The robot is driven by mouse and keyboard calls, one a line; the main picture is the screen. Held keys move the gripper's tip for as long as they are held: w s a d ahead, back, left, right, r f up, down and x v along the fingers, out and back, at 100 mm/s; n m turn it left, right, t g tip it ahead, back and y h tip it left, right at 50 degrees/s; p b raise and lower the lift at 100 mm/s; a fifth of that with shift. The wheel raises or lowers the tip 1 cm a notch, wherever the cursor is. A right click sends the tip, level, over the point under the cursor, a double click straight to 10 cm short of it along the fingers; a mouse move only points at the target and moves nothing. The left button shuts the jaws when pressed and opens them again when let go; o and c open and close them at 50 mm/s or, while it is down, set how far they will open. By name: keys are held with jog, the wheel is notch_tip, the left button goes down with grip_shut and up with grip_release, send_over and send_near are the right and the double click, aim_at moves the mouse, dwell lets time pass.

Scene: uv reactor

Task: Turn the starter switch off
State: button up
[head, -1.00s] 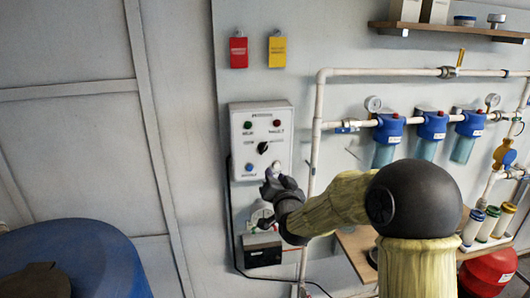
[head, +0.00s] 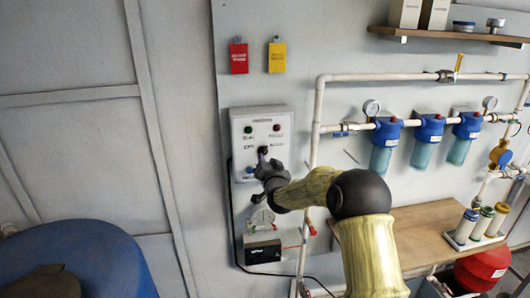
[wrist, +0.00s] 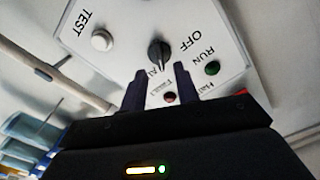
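The control box (head: 240,122) is a pale panel on the wall, with a green lamp (head: 248,129) and a red lamp (head: 277,127). Its black rotary switch (wrist: 158,50) shows in the wrist view, with the word OFF beside it and RUN further right by the green lamp (wrist: 212,68). A white mark on the knob points down in that view, away from OFF. My gripper (wrist: 160,72) is open, its two dark fingertips one on each side just short of the knob; contact cannot be told. In the head view my gripper (head: 262,157) covers the box's lower part.
A white button (wrist: 102,40) marked TEST sits on the same panel. Below the box is a small dark-fronted unit (head: 262,252) with a cable. White pipes (head: 318,110) with blue filters (head: 386,130) run to the right. A blue barrel (head: 75,255) stands lower left.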

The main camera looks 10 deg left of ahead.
aim_at(264, 153)
jog(key=shift+p+x, duration=0.85)
jog(key=shift+x, duration=1.35)
grip_shut()
